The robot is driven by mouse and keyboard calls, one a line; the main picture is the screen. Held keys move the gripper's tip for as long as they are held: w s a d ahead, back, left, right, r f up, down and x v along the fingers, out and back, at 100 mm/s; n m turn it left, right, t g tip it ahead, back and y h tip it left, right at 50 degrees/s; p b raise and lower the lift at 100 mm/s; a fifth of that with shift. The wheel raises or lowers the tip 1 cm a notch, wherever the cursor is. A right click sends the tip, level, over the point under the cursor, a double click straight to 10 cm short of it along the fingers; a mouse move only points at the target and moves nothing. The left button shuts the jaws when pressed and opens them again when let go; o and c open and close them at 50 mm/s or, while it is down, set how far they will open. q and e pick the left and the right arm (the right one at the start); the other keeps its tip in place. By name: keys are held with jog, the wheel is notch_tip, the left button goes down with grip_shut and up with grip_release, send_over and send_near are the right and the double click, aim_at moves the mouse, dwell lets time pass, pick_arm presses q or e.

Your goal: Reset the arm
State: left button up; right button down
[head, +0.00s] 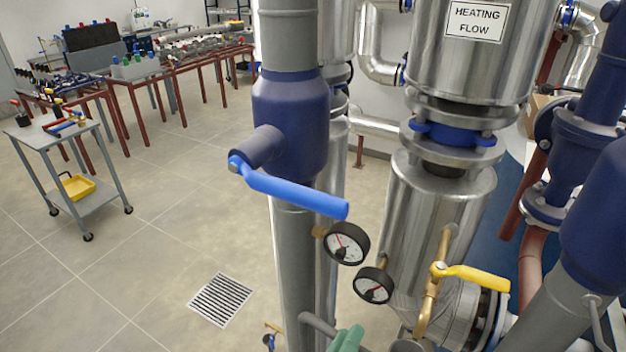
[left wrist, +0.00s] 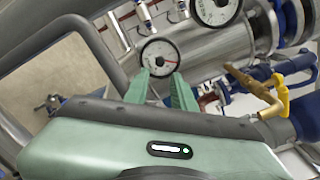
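My left gripper (head: 347,338) shows only as green fingertips at the bottom edge of the head view, below the gauges. In the left wrist view the two green fingers of the left gripper (left wrist: 159,84) are apart with nothing between them. A round gauge (left wrist: 159,56) shows just beyond the fingertips there; I cannot tell how far off it is. My right gripper is in neither view.
A blue-handled valve (head: 295,195) sits on the vertical pipe. Two dial gauges (head: 347,243) and a yellow-handled valve (head: 470,277) are close to the left gripper. A cart (head: 50,140) stands on open floor at left.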

pick_arm(q)
jog(key=w+a+f+n+g+y, duration=0.1)
jog(key=a+f+n+y, duration=0.15)
jog(key=a+n, duration=0.3)
jog(key=w+a+f+n+y, duration=0.1)
jog(key=a+f+n+y, duration=0.1)
jog(key=a+n+y, duration=0.3)
jog(key=w+a+f+n+g+y, duration=0.1)
jog(key=w+a+f+n+y, duration=0.1)
jog(key=a+n, duration=0.45)
jog(key=s+a+f+n+g, duration=0.4)
jog(key=s+a+n+g, duration=0.15)
jog(key=s, duration=0.25)
jog(key=s+a+f+n+g, duration=0.3)
jog(key=s+a+n+g, duration=0.1)
jog(key=s+a+n, duration=0.35)
notch_tip(320, 180, down, 30)
jog(key=s+g+b, duration=0.1)
jog(key=s+b, duration=0.1)
jog(key=b, duration=0.2)
jog(key=s+a+f+g+b, duration=0.1)
jog(key=s+a+f+b, duration=0.1)
jog(key=s+f, duration=1.5)
notch_tip(320, 180, down, 2)
jog(key=shift+a+f+m+b, duration=0.2)
jog(key=shift+m+b, duration=0.2)
jog(key=shift+b, duration=0.05)
